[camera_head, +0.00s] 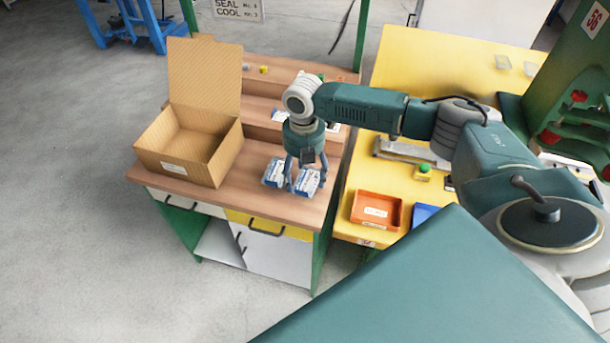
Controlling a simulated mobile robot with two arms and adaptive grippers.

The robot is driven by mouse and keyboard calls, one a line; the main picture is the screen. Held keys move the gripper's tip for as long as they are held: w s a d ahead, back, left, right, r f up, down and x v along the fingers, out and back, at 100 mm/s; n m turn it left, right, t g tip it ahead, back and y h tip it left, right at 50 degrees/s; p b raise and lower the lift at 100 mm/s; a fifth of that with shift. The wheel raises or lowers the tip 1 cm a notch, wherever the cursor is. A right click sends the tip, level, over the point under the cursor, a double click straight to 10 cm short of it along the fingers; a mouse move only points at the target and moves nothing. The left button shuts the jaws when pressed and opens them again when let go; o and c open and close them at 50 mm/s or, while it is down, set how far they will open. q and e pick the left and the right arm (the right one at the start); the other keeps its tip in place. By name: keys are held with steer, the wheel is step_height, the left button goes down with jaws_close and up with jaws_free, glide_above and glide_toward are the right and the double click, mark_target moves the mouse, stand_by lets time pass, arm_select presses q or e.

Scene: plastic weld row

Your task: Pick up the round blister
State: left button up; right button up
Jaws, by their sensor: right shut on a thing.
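My right gripper (307,177) reaches down from above to the wooden bench top. It is shut on a small blue-and-white blister pack (308,183), with a finger on either side of it. The pack is at or very near the bench surface; I cannot tell whether it is lifted. A second blue-and-white pack (272,174) lies just left of the gripper. Both packs are too small to tell which is the round blister. My left gripper is not in view.
An open cardboard box (190,143) stands on the bench left of the packs, its lid raised. A yellow table (400,189) adjoins on the right, with an orange tray (397,213) and a green button (424,168). The bench's front edge is close below the packs.

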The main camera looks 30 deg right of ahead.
step_height(320, 180, up, 25)
steer(key=p, duration=0.5)
steer(key=shift+p, duration=0.3)
stand_by(0.4)
steer(key=shift+a, duration=0.1)
stand_by(0.3)
